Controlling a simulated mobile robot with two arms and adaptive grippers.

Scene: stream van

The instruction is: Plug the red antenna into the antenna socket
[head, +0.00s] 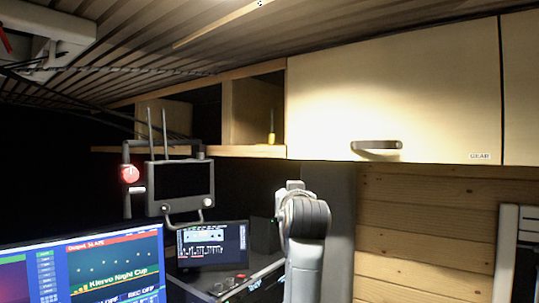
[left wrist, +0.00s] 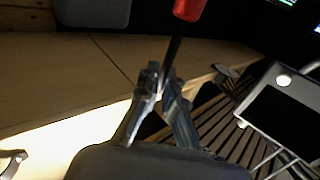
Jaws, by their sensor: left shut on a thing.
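In the left wrist view my left gripper (left wrist: 165,92) is shut on the black rod of the red antenna (left wrist: 187,10). The antenna's red end points to the top of that picture, where the frame cuts it off. This picture looks upside down, as the slatted ceiling lies at its bottom. In the head view one of my arm links stands at centre right and no gripper jaws or held antenna can be made out there. I cannot pick out the antenna socket in either view. My right gripper is not in view.
A wooden cabinet (head: 405,90) with a handle fills the upper right. Open shelves hold a yellow-handled tool (head: 271,138). A white fixture (head: 50,20) hangs under the slatted ceiling.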

